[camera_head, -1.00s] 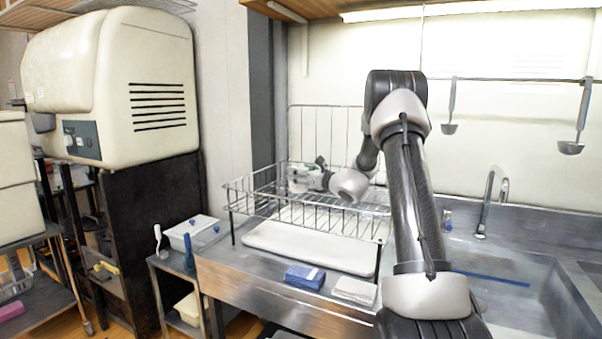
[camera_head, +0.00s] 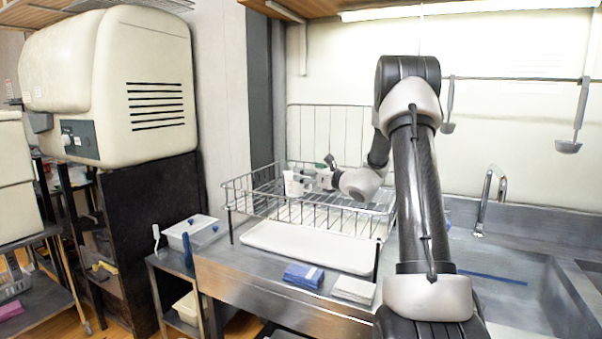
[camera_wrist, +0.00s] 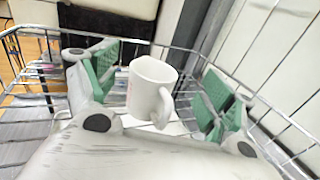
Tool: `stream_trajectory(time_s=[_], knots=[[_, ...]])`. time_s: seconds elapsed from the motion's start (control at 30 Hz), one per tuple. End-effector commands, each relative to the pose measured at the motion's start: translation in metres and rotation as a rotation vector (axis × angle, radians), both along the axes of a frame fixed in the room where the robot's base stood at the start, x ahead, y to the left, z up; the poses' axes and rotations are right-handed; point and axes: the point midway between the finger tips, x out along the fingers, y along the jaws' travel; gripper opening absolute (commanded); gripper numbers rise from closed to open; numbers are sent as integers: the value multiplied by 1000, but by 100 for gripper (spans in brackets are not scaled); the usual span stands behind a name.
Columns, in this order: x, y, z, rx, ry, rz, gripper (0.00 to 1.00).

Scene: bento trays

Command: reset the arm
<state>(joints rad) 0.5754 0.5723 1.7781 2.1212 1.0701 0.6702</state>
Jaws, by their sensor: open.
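My gripper (camera_head: 318,174) is over the wire dish rack (camera_head: 305,224), at the end of my raised arm. In the wrist view its two green-padded fingers (camera_wrist: 163,82) are spread wide. A white mug (camera_wrist: 149,86) stands upright in the view between and beyond the fingers, its handle toward the lower right. A gap shows on each side of it, and no finger touches it. In the head view the mug (camera_head: 292,183) is in the rack, just left of my gripper.
A white tray (camera_head: 300,247) lies under the rack. Blue (camera_head: 304,276) and pale (camera_head: 354,290) folded cloths lie at the counter front. The sink with its faucet (camera_head: 487,200) is at right. Ladles (camera_head: 569,146) hang on the back wall rail.

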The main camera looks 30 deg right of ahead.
Motion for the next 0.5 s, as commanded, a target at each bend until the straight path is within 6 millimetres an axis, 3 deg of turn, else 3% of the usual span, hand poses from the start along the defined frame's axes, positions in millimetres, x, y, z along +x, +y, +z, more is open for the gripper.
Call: stream_trajectory(time_s=[0.2, 0.5], knots=[[-24, -7, 0, -1, 0, 0, 83], [-26, -7, 0, 0, 0, 1, 83]])
